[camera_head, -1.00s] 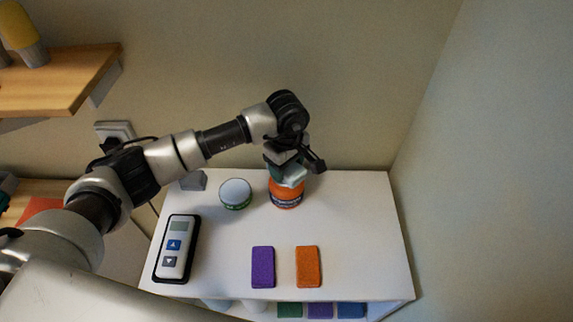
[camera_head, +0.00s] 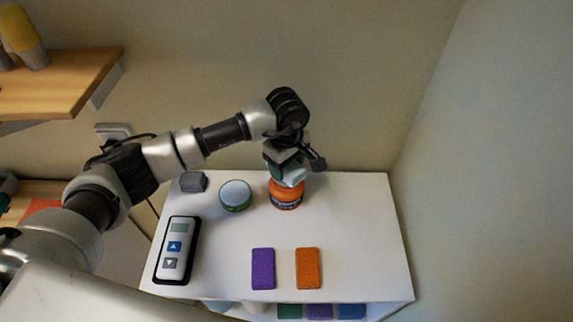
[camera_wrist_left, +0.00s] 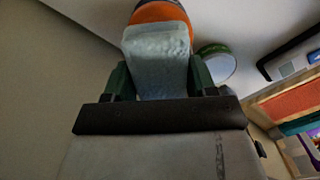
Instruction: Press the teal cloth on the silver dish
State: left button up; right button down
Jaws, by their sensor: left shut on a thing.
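My left gripper (camera_head: 285,163) is shut on a pale teal block-like cloth (camera_head: 292,178). In the left wrist view the cloth (camera_wrist_left: 158,62) sits between the two green fingers of the gripper (camera_wrist_left: 153,82). The cloth is in front of the top of an orange jar (camera_head: 286,199) with a dark label; I cannot tell whether they touch. The orange also shows behind the cloth in the left wrist view (camera_wrist_left: 160,12). I see no clear silver dish; a round green container with a pale silvery lid (camera_head: 236,194) stands left of the jar. My right gripper is not in view.
The white table (camera_head: 350,225) is bare on its right side. A purple block (camera_head: 263,268) and an orange block (camera_head: 307,268) lie near its front edge. A handset (camera_head: 175,250) lies at left, a grey block (camera_head: 193,182) at the back. A wooden shelf (camera_head: 60,80) juts out upper left.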

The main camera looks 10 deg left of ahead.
pick_arm(q)
jog(key=shift+r+p, duration=0.95)
jog(key=shift+r, duration=1.9)
